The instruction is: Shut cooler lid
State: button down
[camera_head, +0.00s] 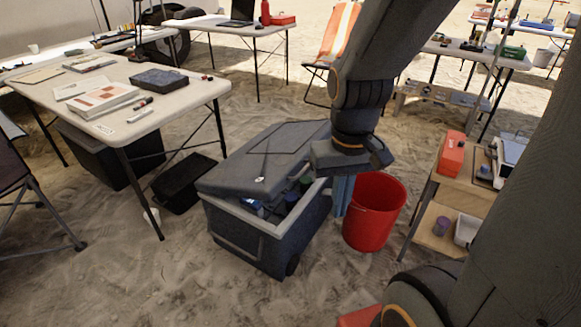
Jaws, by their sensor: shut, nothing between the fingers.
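The grey cooler (248,239) stands on the sand in the middle of the view. Its lid (227,175) is partly open, tilted above the rim, with a gap on the near right side. Dark and blue items, perhaps cans, show inside through the gap. My gripper (343,208) hangs from my arm at the cooler's right edge, fingers pointing down and shut with nothing between them. The fingers are between the cooler and the red bucket; I cannot tell whether they touch the cooler or lid.
A red bucket (375,222) stands just right of the cooler. A white table (190,94) with books and a black case is at left, with black bins (184,184) below. A wooden shelf (471,196) stands at right. Open sand lies in front of the cooler.

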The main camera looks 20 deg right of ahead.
aim_at(260, 169)
jog(key=z, duration=0.3)
jog(key=i, duration=1.2)
jog(key=u, duration=0.6)
